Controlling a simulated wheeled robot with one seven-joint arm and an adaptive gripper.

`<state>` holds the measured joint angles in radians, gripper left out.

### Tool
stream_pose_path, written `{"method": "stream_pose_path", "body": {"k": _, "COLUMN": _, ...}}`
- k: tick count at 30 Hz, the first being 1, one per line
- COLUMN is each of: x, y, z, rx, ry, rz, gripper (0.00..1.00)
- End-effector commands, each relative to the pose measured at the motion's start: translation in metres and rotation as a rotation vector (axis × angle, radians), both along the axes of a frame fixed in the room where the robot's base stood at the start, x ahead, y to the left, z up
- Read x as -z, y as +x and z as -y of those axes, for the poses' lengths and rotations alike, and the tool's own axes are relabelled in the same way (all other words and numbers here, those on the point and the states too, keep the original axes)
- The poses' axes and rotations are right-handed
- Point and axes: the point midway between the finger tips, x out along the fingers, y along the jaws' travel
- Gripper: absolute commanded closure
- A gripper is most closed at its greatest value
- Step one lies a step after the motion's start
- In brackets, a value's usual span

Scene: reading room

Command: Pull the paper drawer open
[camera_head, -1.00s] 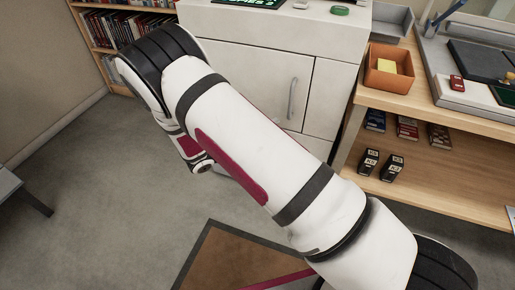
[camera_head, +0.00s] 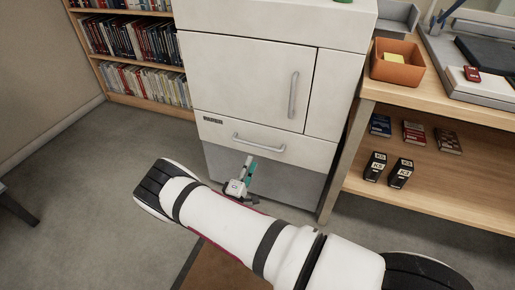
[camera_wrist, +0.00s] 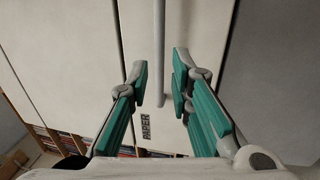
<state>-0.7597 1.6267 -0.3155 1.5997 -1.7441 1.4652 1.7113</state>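The paper drawer (camera_head: 305,155) is a pale front low in the white cabinet, and it looks flush and shut. Its grey bar handle (camera_head: 258,148) runs across it, with a small dark label (camera_head: 213,120) up and to the left. My gripper (camera_head: 250,165) is just below and in front of the handle. In the wrist view my gripper (camera_wrist: 160,82) is open, its green-and-grey fingers apart. The handle (camera_wrist: 158,40) shows as an upright bar between the fingers, and no finger clearly touches it. The PAPER label (camera_wrist: 146,127) shows below it.
A cabinet door (camera_head: 240,75) with an upright handle is above the drawer. A wooden shelf unit (camera_head: 450,185) with books and small black boxes stands close on the right. A bookcase (camera_head: 135,60) is behind on the left. Grey floor (camera_head: 90,190) is clear on the left.

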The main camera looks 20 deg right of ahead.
Motion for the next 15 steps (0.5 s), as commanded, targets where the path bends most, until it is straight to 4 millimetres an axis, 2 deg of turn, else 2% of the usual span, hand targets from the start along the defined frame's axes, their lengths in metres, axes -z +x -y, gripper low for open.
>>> {"method": "stream_pose_path", "body": {"k": 9, "x": -0.01, "y": 0.048, "z": 0.036, "rx": 0.004, "ry": 0.001, "rz": 0.002, "gripper": 0.8}}
{"method": "stream_pose_path", "body": {"k": 15, "x": -0.015, "y": 0.067, "z": 0.049, "rx": 0.003, "ry": 0.001, "rz": 0.001, "gripper": 0.8}}
